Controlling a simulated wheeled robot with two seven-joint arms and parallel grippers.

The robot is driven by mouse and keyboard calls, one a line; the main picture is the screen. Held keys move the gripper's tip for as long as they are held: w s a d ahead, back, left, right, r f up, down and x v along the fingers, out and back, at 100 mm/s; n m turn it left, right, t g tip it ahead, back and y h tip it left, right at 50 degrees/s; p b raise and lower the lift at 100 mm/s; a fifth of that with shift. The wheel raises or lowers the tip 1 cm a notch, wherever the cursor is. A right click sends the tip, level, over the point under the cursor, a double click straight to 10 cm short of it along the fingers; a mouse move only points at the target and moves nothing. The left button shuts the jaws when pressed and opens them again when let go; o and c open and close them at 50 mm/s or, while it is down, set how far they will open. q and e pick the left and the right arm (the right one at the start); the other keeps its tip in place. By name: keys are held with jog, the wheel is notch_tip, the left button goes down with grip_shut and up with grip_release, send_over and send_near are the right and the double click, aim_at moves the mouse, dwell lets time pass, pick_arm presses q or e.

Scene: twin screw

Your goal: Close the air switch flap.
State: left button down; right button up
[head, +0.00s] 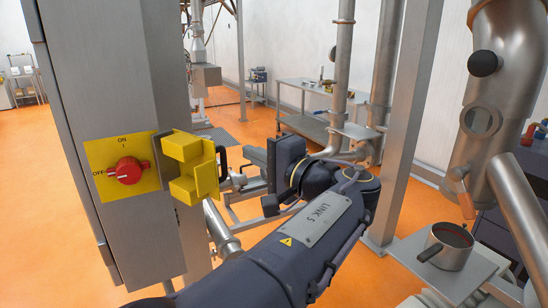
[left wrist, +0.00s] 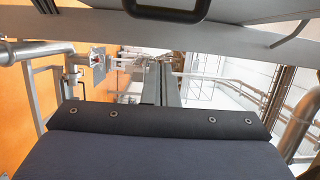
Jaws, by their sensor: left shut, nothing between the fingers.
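The air switch is a yellow plate (head: 95,157) with a red knob (head: 128,170) and ON and OFF marks, on a grey metal cabinet. Its yellow flap (head: 207,180) stands open, swung out to the right of the plate, so the knob is uncovered. My left gripper (head: 248,157) is to the right of the flap in the head view, its fingers pointing roughly toward it. A gap shows between them in the picture; I cannot tell the depth. In the left wrist view its fingers (left wrist: 168,75) are together and empty. The flap is not recognisable there. My right gripper is out of view.
The tall grey cabinet (head: 110,60) fills the left. A metal post (head: 403,120) and steel pipes (head: 495,120) stand at the right. A steel pot (head: 447,245) is on a small shelf at the lower right. A work table (head: 315,100) is farther back.

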aim_at(196, 164)
pick_arm(q)
jog(key=s+a, duration=0.2)
jog(key=s, duration=0.1)
jog(key=shift+a+p, duration=0.25)
jog(key=shift+p, duration=0.05)
jog(key=shift+d+f, duration=0.1)
jog(key=shift+s+m+t+h+b, duration=0.5)
jog(key=shift+s+t+b, duration=0.1)
jog(key=shift+b, duration=0.05)
